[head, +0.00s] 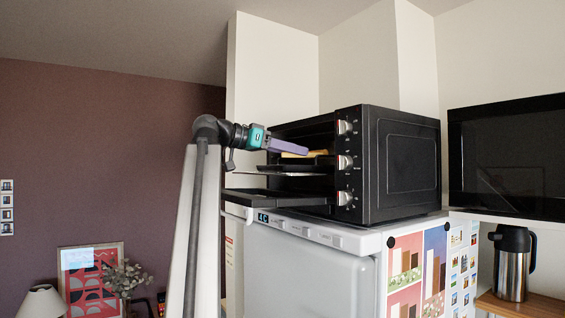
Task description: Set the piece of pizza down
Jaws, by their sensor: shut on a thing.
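My gripper (303,150), with purple fingers, reaches from the left into the open front of a black toaster oven (405,165). It is shut on the piece of pizza (293,155), a small yellow edge showing just under the fingers. Most of the piece is hidden by the fingers and the oven front. The piece is above a thin rack or tray (262,173) that sticks out of the oven. I cannot tell whether it touches anything inside.
The oven door (275,197) is folded down in front. The oven stands on a white appliance (312,265) with magnets and pictures on its side. A dark microwave-like box (508,155) and a steel flask (512,265) are at right.

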